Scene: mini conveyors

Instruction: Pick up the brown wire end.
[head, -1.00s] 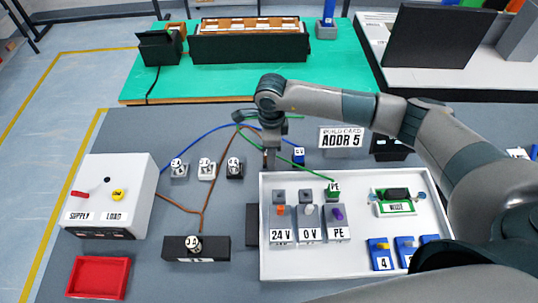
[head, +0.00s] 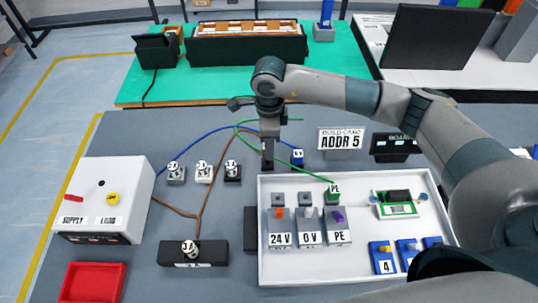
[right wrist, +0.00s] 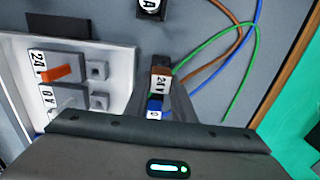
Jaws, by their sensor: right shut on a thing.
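My right gripper (head: 267,163) points down just behind the left part of the white tray. It is shut on the brown wire end (right wrist: 161,77), a brown block labelled 24 V in the right wrist view. In the head view the fingers hide this end. The brown wire (head: 205,197) runs left to the supply box. The blue wire end (head: 297,157), labelled 0 V, stands just right of the gripper and also shows in the right wrist view (right wrist: 155,107). My left gripper is not in view.
The white tray (head: 350,268) holds grey terminals (head: 338,226), the green PE wire end (head: 333,195) and a green board (head: 397,207). The white supply box (head: 95,180) and red bin (head: 92,283) are at left. Blue and green wires loop behind my gripper.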

